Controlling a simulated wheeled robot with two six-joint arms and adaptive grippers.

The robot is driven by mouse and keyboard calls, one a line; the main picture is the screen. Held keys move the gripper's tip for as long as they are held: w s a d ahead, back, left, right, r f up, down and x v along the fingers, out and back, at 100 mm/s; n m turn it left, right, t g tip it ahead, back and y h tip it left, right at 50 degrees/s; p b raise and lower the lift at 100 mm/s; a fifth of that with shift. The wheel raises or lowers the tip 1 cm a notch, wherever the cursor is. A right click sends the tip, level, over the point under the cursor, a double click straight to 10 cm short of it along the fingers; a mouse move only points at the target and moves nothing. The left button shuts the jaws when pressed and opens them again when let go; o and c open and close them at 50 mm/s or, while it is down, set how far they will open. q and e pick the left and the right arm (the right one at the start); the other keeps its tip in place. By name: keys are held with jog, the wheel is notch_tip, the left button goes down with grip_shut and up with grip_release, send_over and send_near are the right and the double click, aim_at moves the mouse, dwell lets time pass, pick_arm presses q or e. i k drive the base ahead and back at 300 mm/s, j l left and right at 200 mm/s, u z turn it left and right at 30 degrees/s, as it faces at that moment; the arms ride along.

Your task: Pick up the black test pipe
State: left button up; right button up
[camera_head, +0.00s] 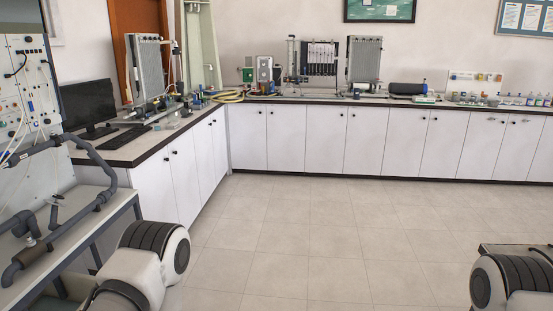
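I cannot tell for certain which thing is the black test pipe. A short black cylinder (405,89) lies on its side on the far counter, right of centre. Dark grey pipework (75,217) with bends and a valve runs along the bench at the left edge, fixed to a rig. Neither of my grippers is in view. Only rounded white and black parts of my arms show at the bottom left and bottom right, well apart from the far counter.
An L-shaped counter (440,103) on white cabinets runs along the left and back walls. It holds a computer monitor (88,103), manometer boards (318,62), yellow hoses (230,96) and several small bottles (530,100). The tiled floor (310,225) in the middle is clear. A dark-edged surface (515,248) shows at lower right.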

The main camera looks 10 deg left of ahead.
aim_at(185, 113)
jog(key=i+j+u, duration=0.25)
jog(key=i, duration=1.2)
jog(key=i+j+u, duration=0.15)
jog(key=i+u, duration=0.15)
jog(key=i, duration=1.15)
